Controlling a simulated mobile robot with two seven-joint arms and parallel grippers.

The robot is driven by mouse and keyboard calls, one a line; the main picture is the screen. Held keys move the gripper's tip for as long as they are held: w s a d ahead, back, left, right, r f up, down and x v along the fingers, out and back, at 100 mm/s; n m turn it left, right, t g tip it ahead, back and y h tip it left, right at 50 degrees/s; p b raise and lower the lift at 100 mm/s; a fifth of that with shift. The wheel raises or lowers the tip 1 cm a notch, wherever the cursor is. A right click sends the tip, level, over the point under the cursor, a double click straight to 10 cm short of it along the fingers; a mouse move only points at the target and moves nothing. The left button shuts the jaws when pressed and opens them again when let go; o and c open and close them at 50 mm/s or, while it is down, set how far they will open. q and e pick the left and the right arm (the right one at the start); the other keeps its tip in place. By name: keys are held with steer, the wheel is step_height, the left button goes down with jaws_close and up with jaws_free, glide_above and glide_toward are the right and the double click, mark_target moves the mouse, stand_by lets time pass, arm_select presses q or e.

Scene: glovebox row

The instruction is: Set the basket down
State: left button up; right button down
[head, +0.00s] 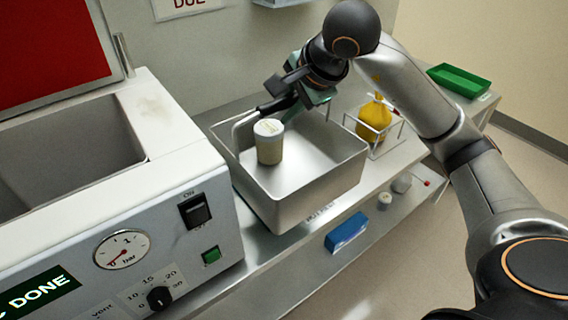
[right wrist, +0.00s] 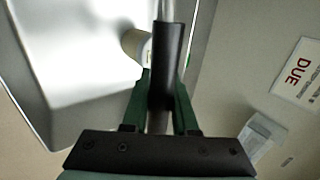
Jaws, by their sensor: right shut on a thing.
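The metal basket (head: 318,191) is an open, shiny tray with a raised handle, over the bench to the right of the autoclave. A pale lidded jar (head: 269,147) stands upright inside it, and part of the jar shows in the right wrist view (right wrist: 138,46). My right gripper (head: 288,103) is at the back of the basket, shut on the dark grip of its handle. In the right wrist view the green fingers (right wrist: 162,105) sit on both sides of this grip. I cannot tell whether the basket's bottom touches the bench. My left gripper is not in view.
The autoclave (head: 190,165), its red-lined lid raised, stands close on the left. A wire rack with a yellow item (head: 374,119) stands just right of the basket. A green tray (head: 459,80) lies farther right. A blue box (head: 346,232) is on the lower shelf.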

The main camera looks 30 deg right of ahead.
glide_above(286, 139)
steer(key=a, duration=0.1)
step_height(286, 139, down, 3)
steer(key=w+d+f, duration=0.3)
steer(key=w+f, duration=0.1)
steer(key=f, duration=0.5)
steer(key=shift+w+f, duration=0.15)
steer(key=shift+f, duration=0.3)
steer(key=c, duration=0.7)
jaws_free()
steer(key=shift+f, duration=0.1)
steer(key=shift+a, duration=0.1)
